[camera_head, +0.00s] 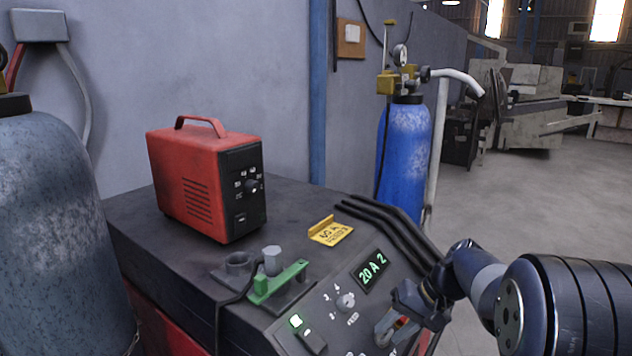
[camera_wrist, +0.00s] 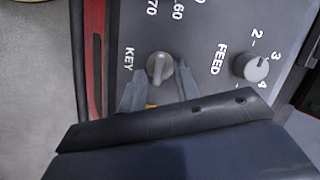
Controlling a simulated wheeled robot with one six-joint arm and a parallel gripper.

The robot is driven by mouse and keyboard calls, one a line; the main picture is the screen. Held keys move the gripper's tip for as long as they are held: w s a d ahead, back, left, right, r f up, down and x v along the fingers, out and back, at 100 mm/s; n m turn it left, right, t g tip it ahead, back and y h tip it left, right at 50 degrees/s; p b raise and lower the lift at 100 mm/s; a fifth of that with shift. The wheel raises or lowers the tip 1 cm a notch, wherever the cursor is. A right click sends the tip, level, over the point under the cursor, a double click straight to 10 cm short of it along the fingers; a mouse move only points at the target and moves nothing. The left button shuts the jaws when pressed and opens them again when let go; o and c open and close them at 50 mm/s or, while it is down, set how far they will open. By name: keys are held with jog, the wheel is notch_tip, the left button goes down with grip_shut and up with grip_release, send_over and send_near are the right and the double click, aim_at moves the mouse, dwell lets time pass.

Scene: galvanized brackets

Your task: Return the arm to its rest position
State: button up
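My arm (camera_head: 480,285) reaches in from the right over the sloped control panel of a dark cabinet. My gripper (camera_head: 392,318) is low at the panel's right side. In the wrist view, the two grey fingers of my gripper (camera_wrist: 160,84) stand apart, one on each side of a grey knob (camera_wrist: 158,67) marked KEY. A small gap seems to show beside the knob, so the gripper looks open around or just short of it. Whether a finger touches the knob is unclear. Nothing is held clear of the panel.
The FEED knob (camera_head: 346,302) and a lit display (camera_head: 371,271) are close by. Dark cables (camera_head: 397,230) and a blue cylinder (camera_head: 403,150) stand behind. Open floor is right.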

jog(key=n+b, duration=0.1)
jog(key=n, duration=0.1)
jog(key=n+h+b, duration=0.1)
jog(key=n+b, duration=0.3)
jog(key=shift+s+a+f+h, duration=0.1)
jog(key=shift+a+h, duration=0.2)
jog(key=n+b, duration=0.2)
jog(key=b, duration=0.1)
jog(key=n+t+h+b, duration=0.1)
jog(key=n+b, duration=0.2)
jog(key=shift+s+a+n, duration=0.15)
jog(key=shift+s+n, duration=0.05)
jog(key=shift+n, duration=0.1)
jog(key=shift+s+d+r+t, duration=0.1)
jog(key=shift+d+r+t, duration=0.05)
jog(key=shift+r, duration=0.45)
jog(key=shift+s+d+r+t, duration=0.1)
jog(key=shift+d+r+t, duration=0.05)
jog(key=shift+r, duration=0.45)
jog(key=shift+s+d+r, duration=0.15)
jog(key=shift+r, duration=0.35)
